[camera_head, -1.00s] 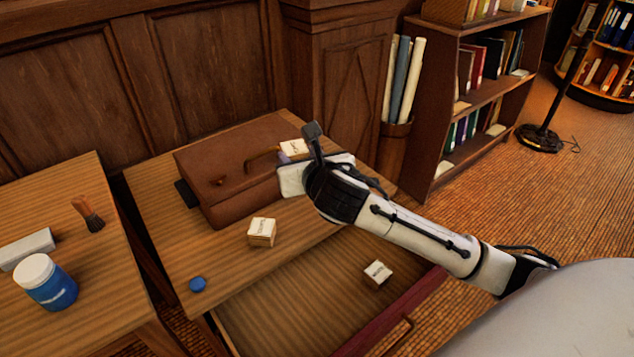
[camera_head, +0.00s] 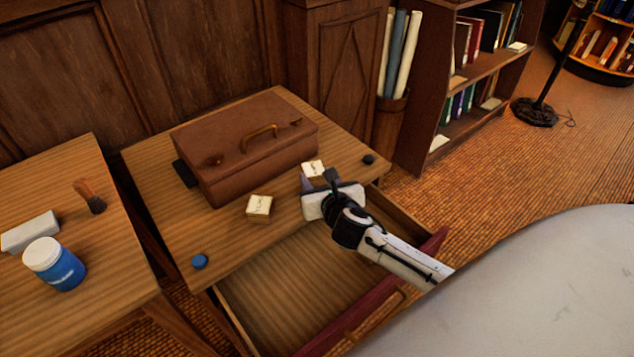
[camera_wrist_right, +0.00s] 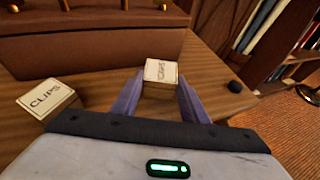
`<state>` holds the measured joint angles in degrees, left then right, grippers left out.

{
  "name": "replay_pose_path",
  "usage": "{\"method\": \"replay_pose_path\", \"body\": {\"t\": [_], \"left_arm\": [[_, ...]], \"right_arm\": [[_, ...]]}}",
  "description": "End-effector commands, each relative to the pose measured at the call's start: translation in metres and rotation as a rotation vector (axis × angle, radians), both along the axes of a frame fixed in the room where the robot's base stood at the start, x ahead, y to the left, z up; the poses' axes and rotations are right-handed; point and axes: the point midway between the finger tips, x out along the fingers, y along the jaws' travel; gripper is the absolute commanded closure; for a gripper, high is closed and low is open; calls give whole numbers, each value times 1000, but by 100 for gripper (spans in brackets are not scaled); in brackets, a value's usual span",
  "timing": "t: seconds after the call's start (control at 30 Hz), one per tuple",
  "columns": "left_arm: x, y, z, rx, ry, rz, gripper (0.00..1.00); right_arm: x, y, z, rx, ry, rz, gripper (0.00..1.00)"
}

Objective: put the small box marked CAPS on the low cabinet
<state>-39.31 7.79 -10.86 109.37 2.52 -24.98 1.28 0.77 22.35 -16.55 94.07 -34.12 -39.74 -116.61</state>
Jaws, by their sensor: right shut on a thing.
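My right gripper (camera_head: 309,182) is shut on a small cream-topped box (camera_head: 313,168), at the front right part of the drawered wooden table (camera_head: 215,240). In the right wrist view the box (camera_wrist_right: 161,71) sits between the two purple fingers (camera_wrist_right: 160,92); its label is too faint to read surely. I cannot tell whether its underside touches the tabletop. A similar box marked CLIPS (camera_wrist_right: 46,97) stands to its left, and also shows in the head view (camera_head: 259,207). I cannot tell which piece is the low cabinet. My left gripper is out of view.
A brown case (camera_head: 245,150) fills the table's back. A dark knob-like thing (camera_head: 368,160) lies right of the held box, a blue disc (camera_head: 199,261) at the front left. The drawer (camera_head: 290,300) is open below. A blue jar (camera_head: 55,265) stands on the left table.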

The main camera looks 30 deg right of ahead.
Motion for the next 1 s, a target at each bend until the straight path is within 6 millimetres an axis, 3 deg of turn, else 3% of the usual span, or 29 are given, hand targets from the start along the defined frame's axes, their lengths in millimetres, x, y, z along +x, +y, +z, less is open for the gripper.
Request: {"method": "replay_pose_path", "body": {"t": [0.07,0.47,0.5,0.6,1.0], "left_arm": [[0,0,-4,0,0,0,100],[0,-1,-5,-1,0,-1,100],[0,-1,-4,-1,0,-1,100],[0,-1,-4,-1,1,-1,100],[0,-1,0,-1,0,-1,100]], "right_arm": [[0,0,-9,1,0,1,83],[0,0,-13,-2,0,1,83],[0,0,-13,-2,0,1,57],[0,0,-13,-1,-1,0,41],[-2,1,-5,1,0,2,41]]}}
